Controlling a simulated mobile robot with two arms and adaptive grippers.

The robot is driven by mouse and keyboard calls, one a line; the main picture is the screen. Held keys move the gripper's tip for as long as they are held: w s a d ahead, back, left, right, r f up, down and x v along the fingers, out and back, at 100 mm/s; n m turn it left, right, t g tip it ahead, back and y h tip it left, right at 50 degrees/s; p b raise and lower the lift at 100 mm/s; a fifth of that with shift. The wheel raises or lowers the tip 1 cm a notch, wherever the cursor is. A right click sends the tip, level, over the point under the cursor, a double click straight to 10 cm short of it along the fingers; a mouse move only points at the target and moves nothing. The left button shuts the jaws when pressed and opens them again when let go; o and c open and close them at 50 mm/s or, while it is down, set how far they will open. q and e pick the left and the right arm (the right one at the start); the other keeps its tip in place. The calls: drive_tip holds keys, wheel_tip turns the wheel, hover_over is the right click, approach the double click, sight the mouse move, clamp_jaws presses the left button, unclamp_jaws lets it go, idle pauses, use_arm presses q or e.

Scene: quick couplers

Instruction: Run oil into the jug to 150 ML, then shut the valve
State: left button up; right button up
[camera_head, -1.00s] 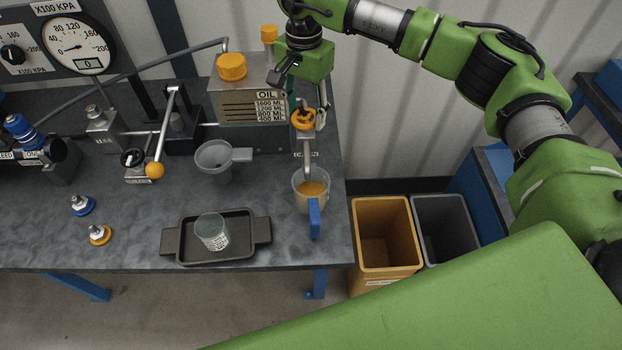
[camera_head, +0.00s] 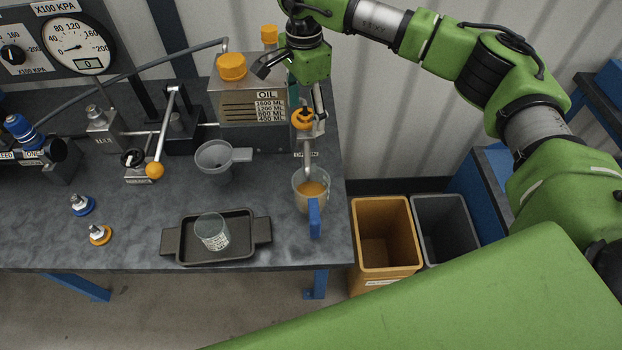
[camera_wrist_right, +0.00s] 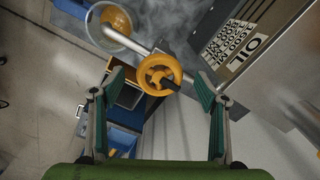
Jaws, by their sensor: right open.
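The clear jug (camera_head: 311,191) with a blue handle stands at the bench's right edge with amber oil inside, under the spout. It also shows in the wrist view (camera_wrist_right: 112,22). I cannot read its level marks or tell whether oil is flowing. The valve's orange handwheel (camera_head: 303,118) is on the spout pipe of the oil tank (camera_head: 240,100). My right gripper (camera_head: 291,97) is open above the handwheel. In the right wrist view the handwheel (camera_wrist_right: 160,73) lies between the open fingertips, with gaps on both sides. My left gripper is not in view.
A grey funnel-like cup (camera_head: 214,158) stands left of the jug. A dark tray (camera_head: 243,251) holds a clear beaker (camera_head: 212,231). A lever with an orange knob (camera_head: 155,170) stands further left. Orange (camera_head: 384,240) and grey (camera_head: 446,228) bins stand right of the bench.

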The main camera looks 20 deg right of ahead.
drive_tip(key=shift+r+p, duration=1.7)
drive_tip(key=shift+r, duration=1.85)
drive_tip(key=shift+s+f, duration=0.1)
drive_tip(key=shift+f, duration=0.05)
